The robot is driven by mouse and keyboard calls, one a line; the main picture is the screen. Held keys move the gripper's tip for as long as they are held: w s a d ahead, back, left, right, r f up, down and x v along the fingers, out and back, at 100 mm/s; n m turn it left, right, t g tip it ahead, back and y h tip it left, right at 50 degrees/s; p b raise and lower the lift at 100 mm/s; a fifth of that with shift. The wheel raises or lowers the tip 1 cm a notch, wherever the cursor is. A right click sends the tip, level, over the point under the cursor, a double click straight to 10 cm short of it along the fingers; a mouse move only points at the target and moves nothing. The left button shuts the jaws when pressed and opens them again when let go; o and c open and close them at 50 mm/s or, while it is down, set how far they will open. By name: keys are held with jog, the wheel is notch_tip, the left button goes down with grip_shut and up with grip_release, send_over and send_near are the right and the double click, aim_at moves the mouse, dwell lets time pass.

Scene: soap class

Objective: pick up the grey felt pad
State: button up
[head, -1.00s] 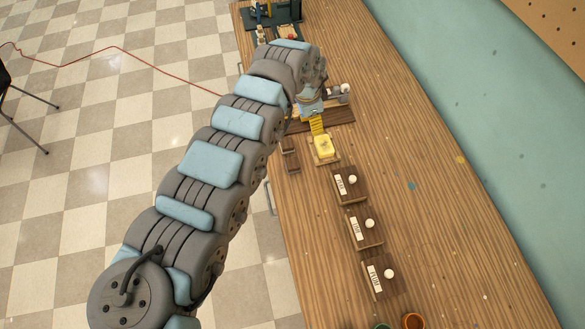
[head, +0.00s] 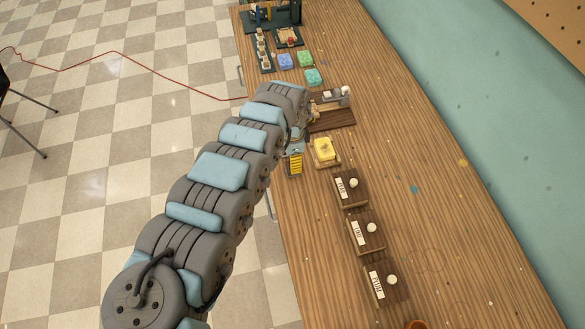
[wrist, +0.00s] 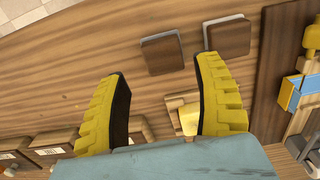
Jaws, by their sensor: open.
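In the wrist view, two flat brownish-grey squares with pale rims lie side by side on the wood: a left square (wrist: 161,53) and a right square (wrist: 228,36). I cannot tell which of them, if either, is the grey felt pad. My gripper (wrist: 163,68) is open and empty, its yellow fingers wide apart. The left square shows between and just beyond the fingertips; the right one is beyond the right finger. In the head view my gripper (head: 295,168) is over the table's left edge, and the squares are hidden or too small to make out.
A yellow soap block (head: 324,148) on a wooden tray stands right of my gripper. A dark board with a fixture (head: 333,117) is behind it. Several dark label stands with white balls (head: 352,187) line the near side. Coloured blocks (head: 305,59) lie farther back. The right tabletop is mostly clear.

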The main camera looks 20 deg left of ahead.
jog(key=shift+w+f+b, duration=0.15)
jog(key=shift+f+b, duration=0.4)
jog(key=shift+f, duration=2.7)
jog(key=shift+a, duration=0.1)
jog(key=c, duration=1)
